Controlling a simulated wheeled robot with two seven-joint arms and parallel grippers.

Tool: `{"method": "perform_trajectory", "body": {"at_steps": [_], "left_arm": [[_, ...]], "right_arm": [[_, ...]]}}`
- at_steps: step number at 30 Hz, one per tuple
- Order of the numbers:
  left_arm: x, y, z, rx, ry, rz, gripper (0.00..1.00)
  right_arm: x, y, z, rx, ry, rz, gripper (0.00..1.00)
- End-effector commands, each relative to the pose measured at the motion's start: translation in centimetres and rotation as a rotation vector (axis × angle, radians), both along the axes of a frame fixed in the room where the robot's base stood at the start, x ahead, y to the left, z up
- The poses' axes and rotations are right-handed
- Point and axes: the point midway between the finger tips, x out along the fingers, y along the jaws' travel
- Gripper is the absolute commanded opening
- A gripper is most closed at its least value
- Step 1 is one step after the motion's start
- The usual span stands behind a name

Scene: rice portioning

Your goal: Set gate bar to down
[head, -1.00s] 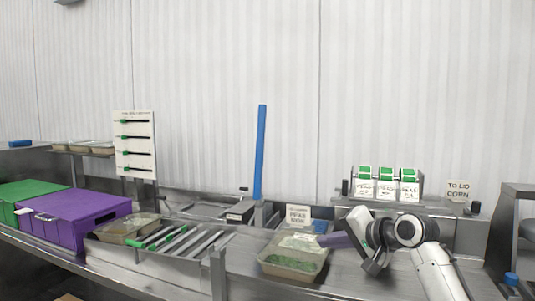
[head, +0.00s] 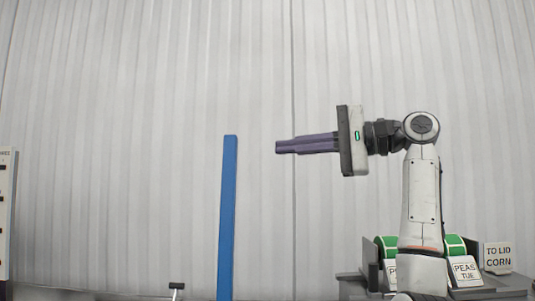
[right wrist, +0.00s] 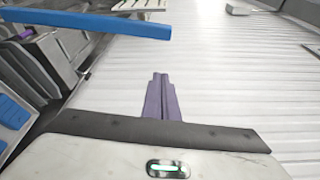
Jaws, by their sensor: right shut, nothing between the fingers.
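The blue gate bar (head: 228,215) stands upright in the head view, left of my right gripper. In the right wrist view the blue bar (right wrist: 95,25) crosses the upper left, apart from the fingers. My right gripper (head: 278,147) is raised high, its purple fingers pointing left toward the bar's upper end, with a gap between. The fingers (right wrist: 158,76) are shut together and empty. The bar's lower end is cut off by the head view's bottom edge. My left gripper is not in view.
Label rolls (head: 455,246) and cards reading PEAS TUE (head: 466,271) stand at lower right, partly behind my arm. A TO LID CORN sign (head: 497,257) is beside them. A white board (head: 6,215) shows at the left edge. The space around the bar's top is clear.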

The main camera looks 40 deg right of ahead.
Motion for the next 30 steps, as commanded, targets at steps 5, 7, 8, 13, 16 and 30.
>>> {"method": "perform_trajectory", "body": {"at_steps": [5, 7, 8, 13, 16, 30], "left_arm": [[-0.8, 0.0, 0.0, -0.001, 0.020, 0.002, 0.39], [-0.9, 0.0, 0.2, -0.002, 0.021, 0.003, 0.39], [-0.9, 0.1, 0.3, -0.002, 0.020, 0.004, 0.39], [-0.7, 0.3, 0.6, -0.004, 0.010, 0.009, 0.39], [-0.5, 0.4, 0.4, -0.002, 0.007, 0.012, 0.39], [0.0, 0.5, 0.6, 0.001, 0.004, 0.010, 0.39]], "right_arm": [[3.2, 2.3, -0.2, -0.002, 0.005, 0.004, 0.00], [4.5, 3.1, -0.2, -0.001, 0.004, 0.004, 0.00], [5.1, 3.5, -0.3, -0.002, 0.005, 0.004, 0.00], [6.6, 5.2, -0.4, -0.005, -0.003, -0.001, 0.00], [5.4, 6.0, -0.2, -0.005, -0.003, -0.001, 0.00], [3.9, 7.2, 0.1, -0.003, -0.001, 0.000, 0.00]]}}
